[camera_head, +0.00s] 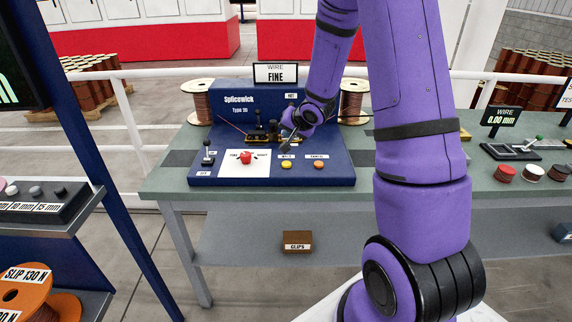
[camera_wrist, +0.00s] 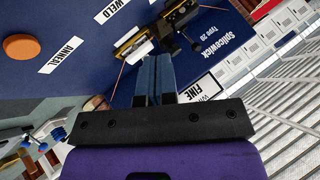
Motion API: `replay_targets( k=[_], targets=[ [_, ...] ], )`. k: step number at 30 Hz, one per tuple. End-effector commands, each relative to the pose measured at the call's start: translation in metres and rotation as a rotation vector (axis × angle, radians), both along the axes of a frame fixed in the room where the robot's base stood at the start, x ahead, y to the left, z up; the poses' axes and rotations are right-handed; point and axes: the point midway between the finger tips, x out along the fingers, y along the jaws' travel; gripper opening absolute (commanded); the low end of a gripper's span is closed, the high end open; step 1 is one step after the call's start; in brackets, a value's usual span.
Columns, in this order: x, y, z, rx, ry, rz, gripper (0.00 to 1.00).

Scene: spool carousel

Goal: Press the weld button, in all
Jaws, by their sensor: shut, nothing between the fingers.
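The weld button (camera_head: 286,164) is a small pale yellow disc on the front right of the blue Splicewick welder (camera_head: 333,172), under a small white label. The WELD label (camera_wrist: 122,12) shows in the wrist view, but the button itself does not. An orange anneal button (camera_head: 318,164) sits just right of it; it also shows in the wrist view (camera_wrist: 21,47). My gripper (camera_head: 285,147) is shut and empty, pointing down over the machine just behind the weld button. Its two fingers also show together in the wrist view (camera_wrist: 151,58). I cannot tell the fingertips' exact height.
Wire spools (camera_head: 197,102) stand behind the welder. A brass clamp fixture (camera_wrist: 157,35) lies close to the fingers. A WIRE FINE sign (camera_head: 275,73) stands on top.

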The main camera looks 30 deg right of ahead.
Motion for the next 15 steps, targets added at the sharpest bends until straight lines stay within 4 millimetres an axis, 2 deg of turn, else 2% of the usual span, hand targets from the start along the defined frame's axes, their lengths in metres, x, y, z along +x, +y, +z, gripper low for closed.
replay_targets(
  k=[15],
  targets=[
    [0.0, 0.0, -0.062, -0.001, 0.004, -0.001, 0.0]
  ],
)
